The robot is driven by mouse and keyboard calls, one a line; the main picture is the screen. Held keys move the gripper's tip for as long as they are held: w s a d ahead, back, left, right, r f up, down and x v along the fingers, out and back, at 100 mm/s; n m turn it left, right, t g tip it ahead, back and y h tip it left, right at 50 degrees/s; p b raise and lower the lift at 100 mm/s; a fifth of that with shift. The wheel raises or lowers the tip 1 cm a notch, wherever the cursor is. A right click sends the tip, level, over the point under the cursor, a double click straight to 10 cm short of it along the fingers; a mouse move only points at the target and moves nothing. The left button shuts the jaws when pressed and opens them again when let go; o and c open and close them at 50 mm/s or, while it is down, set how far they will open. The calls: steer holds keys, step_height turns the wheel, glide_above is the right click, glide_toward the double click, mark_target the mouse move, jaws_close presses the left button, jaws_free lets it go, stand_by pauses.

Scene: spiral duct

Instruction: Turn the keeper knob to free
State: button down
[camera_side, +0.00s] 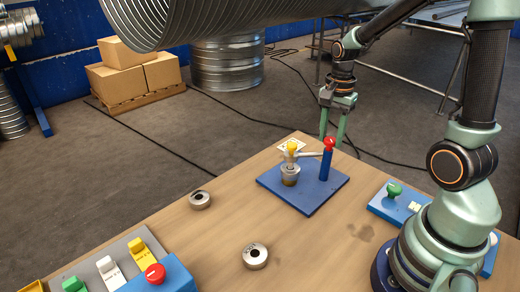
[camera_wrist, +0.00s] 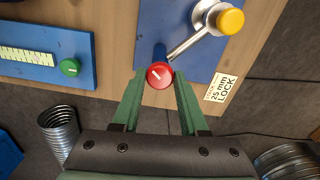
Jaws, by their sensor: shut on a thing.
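The red knob (camera_side: 330,143) has a white pointer line and sits on top of a blue post on the blue plate (camera_side: 312,200). In the wrist view the red knob (camera_wrist: 159,76) lies between the fingertips, its line slanting. My gripper (camera_side: 331,138) is shut on this knob from above, one finger on each side. A metal keeper arm (camera_side: 310,154) runs from the post to a metal fitting with a yellow cap (camera_side: 292,147). The wrist view shows the keeper arm (camera_wrist: 185,45) and yellow cap (camera_wrist: 230,21) too.
A label reading "25 mm LOCK" (camera_wrist: 222,88) is beside the plate. A blue block with a green knob (camera_side: 394,188) stands to the right. Two metal rings (camera_side: 255,256) and a switch panel (camera_side: 110,268) are on the table. The wood between them is clear.

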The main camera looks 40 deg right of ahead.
mark_target(330, 140)
steer(key=n, duration=0.3)
steer(key=shift+n, duration=2.3)
steer(key=shift+c, duration=2.2)
jaws_free()
step_height(330, 140, up, 12)
steer(key=shift+a+r, duration=0.1)
